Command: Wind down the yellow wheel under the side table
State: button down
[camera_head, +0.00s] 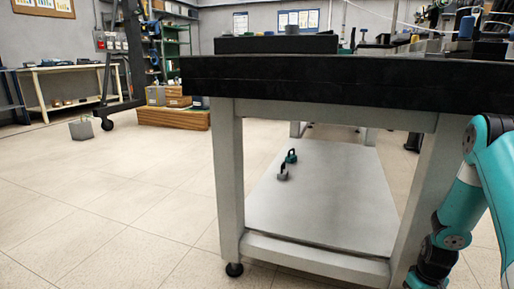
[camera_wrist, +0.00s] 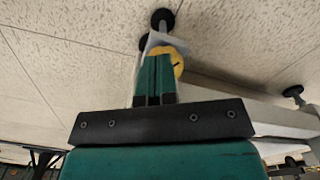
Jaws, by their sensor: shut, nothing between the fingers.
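The yellow wheel (camera_wrist: 181,61) shows in the wrist view at the upper middle, partly hidden behind my fingers. A pale leg or bracket and a round black foot (camera_wrist: 162,19) are right by it. My gripper (camera_wrist: 158,57) is shut, its green fingers side by side with nothing between them. The fingertips overlap the wheel's left part in the picture; I cannot tell whether they touch it. In the head view the yellow wheel and my gripper are not visible. My teal arm (camera_head: 480,190) reaches down at the right edge there, beside a black-topped table (camera_head: 300,84).
The table has thick pale legs (camera_head: 229,180), a low shelf (camera_head: 325,205) with two small dark items, and a black foot (camera_head: 233,269). In the wrist view a pale beam runs right of the wheel. Open tiled floor (camera_head: 100,200) lies to the left.

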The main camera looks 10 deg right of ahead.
notch_tip(320, 180, down, 4)
jog(key=shift+f+b, duration=0.1)
jog(key=shift+b, duration=0.75)
jog(key=shift+d+f+p, duration=0.1)
jog(key=shift+d+p, duration=0.25)
jog(key=shift+p, duration=1.45)
jog(key=shift+s, duration=0.1)
notch_tip(320, 180, up, 6)
jog(key=p, duration=0.6)
jog(key=shift+s+a+p, duration=0.2)
jog(key=shift+s+p, duration=0.05)
jog(key=shift+p, duration=0.05)
